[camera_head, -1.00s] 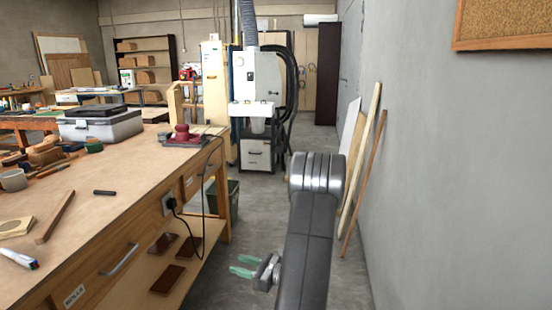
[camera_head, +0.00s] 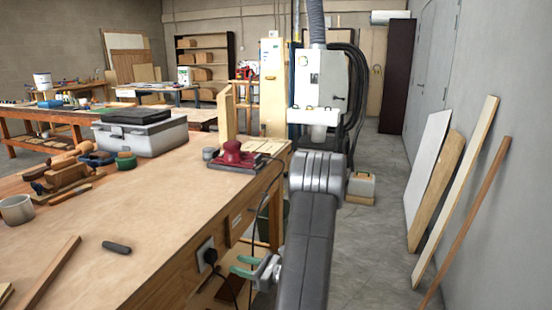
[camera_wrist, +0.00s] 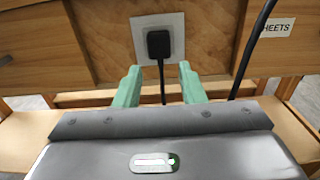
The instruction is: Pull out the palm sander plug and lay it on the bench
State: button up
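The black palm sander plug (camera_wrist: 158,43) sits in a white socket plate (camera_wrist: 174,22) on the bench side in the wrist view. In the head view the plug (camera_head: 210,256) also shows in the socket. Its cord hangs down from it. My gripper (camera_wrist: 160,75) is open, its two green fingers pointing at the socket, with the plug ahead of and between them, apart from both. In the head view my gripper (camera_head: 243,267) is right of the plug. The red palm sander (camera_head: 233,154) stands on the far end of the bench (camera_head: 165,210).
A dark cylindrical piece (camera_head: 116,247) and a wooden strip (camera_head: 52,270) lie on the near bench top, with bare surface around them. A grey toolbox (camera_head: 140,135) stands behind. The black cord (camera_wrist: 252,45) hangs right of the socket. Boards lean on the right wall.

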aim_at(215, 258)
jog(key=shift+s, duration=0.1)
jog(key=o, duration=0.5)
jog(key=shift+x, duration=4.5)
jog(key=shift+d+b, duration=0.1)
jog(key=shift+b, duration=0.25)
grip_shut()
jog(key=shift+v, duration=2.95)
